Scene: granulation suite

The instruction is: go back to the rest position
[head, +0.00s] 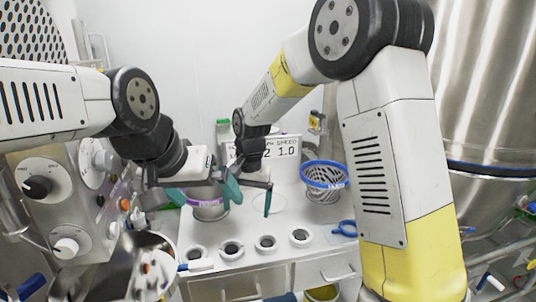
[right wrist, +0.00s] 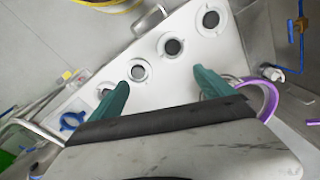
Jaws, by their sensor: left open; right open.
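My left gripper (head: 198,184) is over the left part of the white worktop, close to the purple-rimmed steel vessel (head: 210,212). It is open, and I see nothing held in it. My right gripper (head: 250,200) points down over the worktop, just right of that vessel. Its teal fingers are apart and the gap is empty. In the right wrist view my right gripper (right wrist: 160,92) is open above the white surface, with the purple rim (right wrist: 268,98) beyond its right finger. The two grippers are close together in the head view, and partly overlap the vessel.
A blue-rimmed mesh basket (head: 323,188) stands right on the worktop (head: 230,272), near a blue ring-shaped piece (head: 347,228). Several white ring holders (head: 265,243) line the front. A knobbed control panel (head: 60,190) is left; a large steel tank (head: 490,90) is right.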

